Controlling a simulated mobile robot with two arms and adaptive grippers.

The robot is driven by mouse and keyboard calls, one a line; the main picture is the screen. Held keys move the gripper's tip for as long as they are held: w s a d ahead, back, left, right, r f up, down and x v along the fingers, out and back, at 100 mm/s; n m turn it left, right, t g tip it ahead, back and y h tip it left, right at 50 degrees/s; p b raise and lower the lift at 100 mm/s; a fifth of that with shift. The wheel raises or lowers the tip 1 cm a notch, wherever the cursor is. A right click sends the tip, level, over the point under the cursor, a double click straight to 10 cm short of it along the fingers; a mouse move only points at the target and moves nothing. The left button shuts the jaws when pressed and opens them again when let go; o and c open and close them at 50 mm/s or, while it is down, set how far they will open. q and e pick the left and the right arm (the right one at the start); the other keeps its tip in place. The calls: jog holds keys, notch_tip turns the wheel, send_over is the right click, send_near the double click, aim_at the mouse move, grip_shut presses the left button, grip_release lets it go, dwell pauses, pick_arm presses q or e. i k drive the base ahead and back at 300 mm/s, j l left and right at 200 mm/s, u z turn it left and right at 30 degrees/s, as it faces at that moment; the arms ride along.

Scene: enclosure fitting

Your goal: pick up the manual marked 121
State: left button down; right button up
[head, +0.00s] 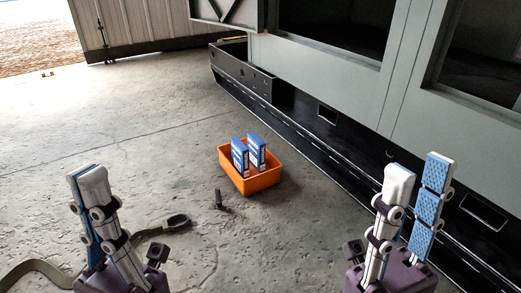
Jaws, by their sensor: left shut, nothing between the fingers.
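Two blue-and-white manuals stand upright in an orange bin (253,184) on the concrete floor, mid-picture. One is the left manual (240,158); the other, the right manual (256,151), stands close beside it. Their markings are too small to read, so I cannot tell which is 121. Their lower parts are hidden by the bin wall. My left gripper (87,172) is shut and empty at the lower left, well apart from the bin. My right gripper (418,168) is open and empty at the lower right, also apart from the bin.
A large grey enclosure (330,60) with a dark base runs along the right, close behind the bin. A strap (40,266) with a dark end lies at the lower left. A small dark object (219,200) stands before the bin.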

aim_at(256, 145)
jog(key=i+l+u, duration=0.1)
jog(key=l, duration=0.3)
jog(key=i+l, duration=0.2)
jog(key=l, duration=0.15)
jog(key=i+l+u, duration=0.15)
jog(key=l, duration=0.25)
jog(key=i+l, duration=0.1)
jog(key=l, duration=0.3)
jog(key=u, duration=0.05)
